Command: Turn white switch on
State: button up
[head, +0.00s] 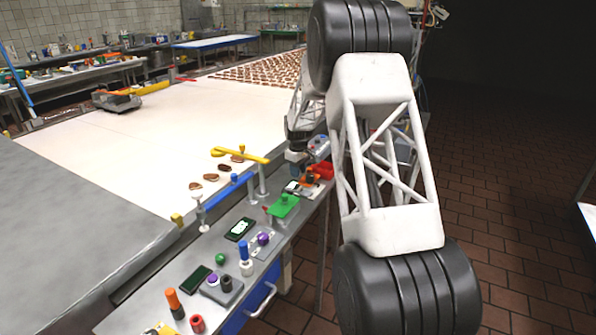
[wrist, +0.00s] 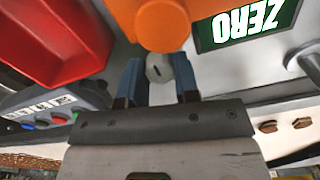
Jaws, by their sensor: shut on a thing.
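My gripper (wrist: 160,82) has its two blue fingers shut on a small pale grey-white faceted knob (wrist: 159,68) with a dark slot. This knob sits right below an orange part with a round end (wrist: 162,25) in the wrist view. A separate white rounded piece (wrist: 310,62) shows at the right edge, beside a dark panel reading ZERO (wrist: 247,22). I cannot tell which of the two pale pieces is the white switch, or its on or off position. In the head view my gripper (head: 297,168) is down at the far part of the control bench, and the knob is hidden.
A red bin (wrist: 55,40) is close on the left in the wrist view. Beside it is a grey box with coloured buttons (wrist: 50,115). In the head view, a green block (head: 284,205), a blue rail (head: 228,190) and several knobs stand nearer on the bench. The pale conveyor lies left.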

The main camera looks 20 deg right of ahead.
jog(key=shift+m, duration=0.4)
jog(key=m, duration=1.1)
jog(key=shift+r, duration=0.1)
dwell(0.6)
jog(key=o, duration=0.7)
jog(key=shift+c, duration=0.2)
jog(key=shift+r, duration=3.85)
